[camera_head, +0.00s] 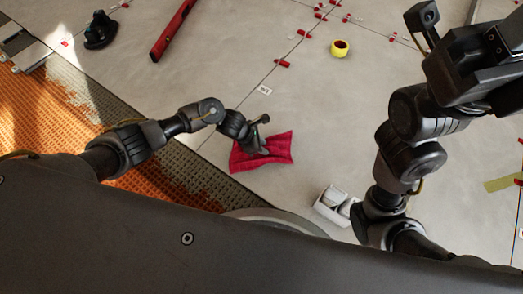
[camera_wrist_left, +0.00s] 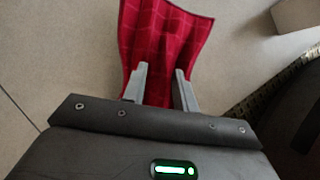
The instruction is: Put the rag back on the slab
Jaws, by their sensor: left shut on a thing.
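The rag (camera_head: 278,147) is dark red, creased cloth, seen over the grey tile slab (camera_head: 215,75) at the middle of the head view. My left gripper (camera_head: 264,146) is at the rag's upper middle and is shut on it. In the left wrist view the checked red rag (camera_wrist_left: 165,40) runs between the two fingers of my left gripper (camera_wrist_left: 160,88) and spreads out beyond them. I cannot tell whether the rag touches the slab or hangs just above it. My right arm stands at the right; its fingers are outside the head view.
A yellow tape roll (camera_head: 340,48), a red bar (camera_head: 172,30) and a black tool (camera_head: 100,30) lie on the slab. Several red clips stand along the joints. A whitish object (camera_head: 333,204) sits right of the rag. Orange matting (camera_head: 45,120) borders the slab at left.

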